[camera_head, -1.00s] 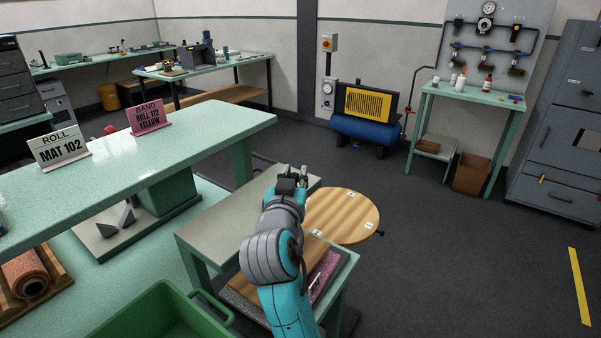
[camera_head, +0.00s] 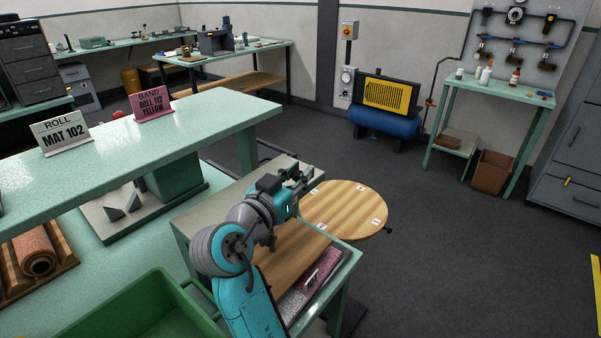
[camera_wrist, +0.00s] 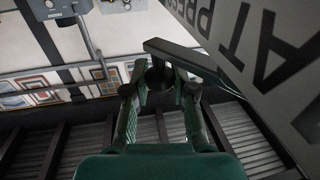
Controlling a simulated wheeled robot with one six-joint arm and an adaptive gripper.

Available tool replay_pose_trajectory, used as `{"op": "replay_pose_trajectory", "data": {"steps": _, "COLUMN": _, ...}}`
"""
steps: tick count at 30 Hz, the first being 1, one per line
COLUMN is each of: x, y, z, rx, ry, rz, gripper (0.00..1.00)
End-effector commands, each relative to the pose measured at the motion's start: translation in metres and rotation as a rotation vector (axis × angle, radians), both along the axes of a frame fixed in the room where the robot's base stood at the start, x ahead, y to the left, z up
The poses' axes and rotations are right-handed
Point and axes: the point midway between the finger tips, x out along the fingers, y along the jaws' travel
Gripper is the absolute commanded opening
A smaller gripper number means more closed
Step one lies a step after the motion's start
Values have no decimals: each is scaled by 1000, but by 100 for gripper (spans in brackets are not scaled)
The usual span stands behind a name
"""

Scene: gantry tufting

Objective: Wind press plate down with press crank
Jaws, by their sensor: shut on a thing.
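My gripper (camera_head: 302,180) is over the low green-framed stand, by the right end of its pale top (camera_head: 195,213). In the wrist view my gripper (camera_wrist: 160,82) has its two fingers closed around a dark upright grip of the press crank (camera_wrist: 180,50), whose flat bar runs to the right. In the head view my wrist hides most of the crank. A wooden board (camera_head: 290,258) lies in the stand above a pink sheet (camera_head: 322,270); it may be the press plate, but I cannot tell surely.
A round wooden top (camera_head: 345,207) with white labels stands right of my gripper. A long green table (camera_head: 200,120) holds two signs. A green bin (camera_head: 130,315) is at lower left. A sign (camera_wrist: 255,45) is close at right in the wrist view. Floor at right is clear.

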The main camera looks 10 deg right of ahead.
Motion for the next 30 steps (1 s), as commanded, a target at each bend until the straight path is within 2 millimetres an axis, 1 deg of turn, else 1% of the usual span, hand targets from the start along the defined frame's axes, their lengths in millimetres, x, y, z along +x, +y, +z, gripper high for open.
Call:
{"op": "replay_pose_trajectory", "data": {"steps": 7, "x": 0, "y": 0, "z": -1, "rx": 0, "ry": 1, "rz": -1, "gripper": 0}}
{"op": "replay_pose_trajectory", "data": {"steps": 8, "x": 0, "y": -1, "z": -1, "rx": 0, "ry": 1, "rz": -1, "gripper": 32}}
{"op": "replay_pose_trajectory", "data": {"steps": 9, "x": 0, "y": -1, "z": -1, "rx": 0, "ry": 1, "rz": -1, "gripper": 42}}
{"op": "replay_pose_trajectory", "data": {"steps": 10, "x": 0, "y": -1, "z": -1, "rx": 0, "ry": 1, "rz": -1, "gripper": 50}}
{"op": "replay_pose_trajectory", "data": {"steps": 11, "x": 0, "y": -1, "z": -1, "rx": 0, "ry": 1, "rz": -1, "gripper": 51}}
{"op": "replay_pose_trajectory", "data": {"steps": 19, "x": 0, "y": 0, "z": 0, "rx": -1, "ry": 1, "rz": 0, "gripper": 51}}
{"op": "replay_pose_trajectory", "data": {"steps": 22, "x": -4, "y": 2, "z": 0, "rx": -1, "ry": 1, "rz": 0, "gripper": 51}}
{"op": "replay_pose_trajectory", "data": {"steps": 26, "x": -16, "y": 13, "z": 0, "rx": -1, "ry": 1, "rz": 3, "gripper": 51}}
{"op": "replay_pose_trajectory", "data": {"steps": 30, "x": -38, "y": 29, "z": -1, "rx": -1, "ry": 1, "rz": 4, "gripper": 51}}
